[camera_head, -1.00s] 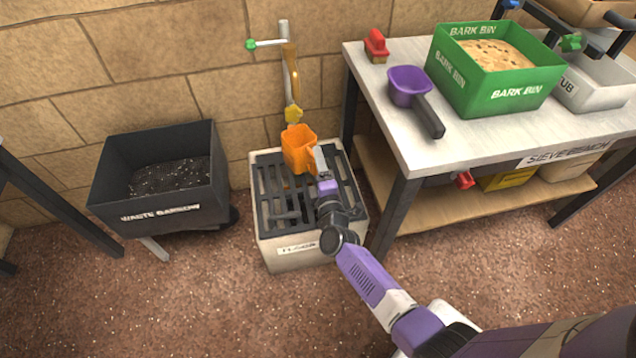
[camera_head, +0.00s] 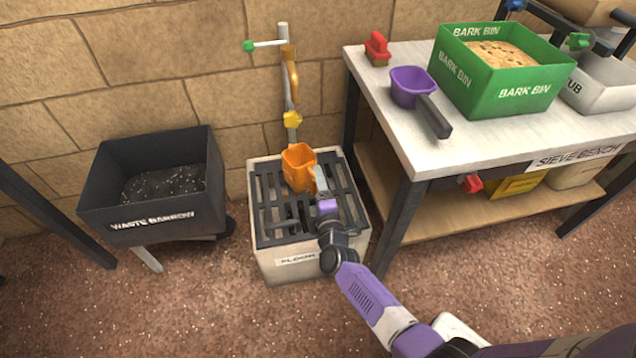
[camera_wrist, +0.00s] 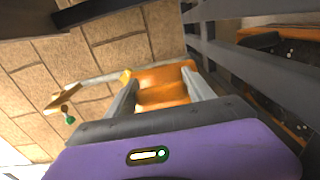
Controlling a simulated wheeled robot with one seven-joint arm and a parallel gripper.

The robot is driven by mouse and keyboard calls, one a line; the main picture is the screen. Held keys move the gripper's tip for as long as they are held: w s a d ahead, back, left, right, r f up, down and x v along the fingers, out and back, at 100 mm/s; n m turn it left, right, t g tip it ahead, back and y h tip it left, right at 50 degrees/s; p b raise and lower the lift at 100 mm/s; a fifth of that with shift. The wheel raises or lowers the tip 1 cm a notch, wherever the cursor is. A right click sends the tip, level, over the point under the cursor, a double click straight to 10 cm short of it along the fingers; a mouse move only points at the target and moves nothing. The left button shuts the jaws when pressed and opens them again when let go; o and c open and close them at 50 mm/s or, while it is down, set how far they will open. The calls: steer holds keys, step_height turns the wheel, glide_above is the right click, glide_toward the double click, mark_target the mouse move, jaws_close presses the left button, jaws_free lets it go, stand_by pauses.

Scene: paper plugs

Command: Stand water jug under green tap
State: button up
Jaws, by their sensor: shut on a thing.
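The orange water jug (camera_head: 298,167) is upright or nearly so, at the back of the slatted grate of a pale box (camera_head: 290,263). I cannot tell whether its base touches the slats. My gripper (camera_head: 316,180) is shut on the jug from the front right. In the wrist view, the jug (camera_wrist: 165,85) sits between the two fingers of my gripper (camera_wrist: 160,92), its lower part hidden. The tap (camera_head: 290,70) is an upright pipe on the wall with a brass-coloured spout and a green-ended lever (camera_head: 249,46). A yellow fitting (camera_head: 292,119) sits lower on it, above the jug.
A black waste barrow (camera_head: 155,215) stands left of the box. The sieve bench (camera_head: 430,160) stands close on the right, bearing a purple scoop (camera_head: 410,85), a red item (camera_head: 377,47) and a green bark bin (camera_head: 500,85). The floor in front is clear.

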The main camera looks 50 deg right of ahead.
steer(key=o, duration=1.4)
steer(key=shift+c, duration=0.2)
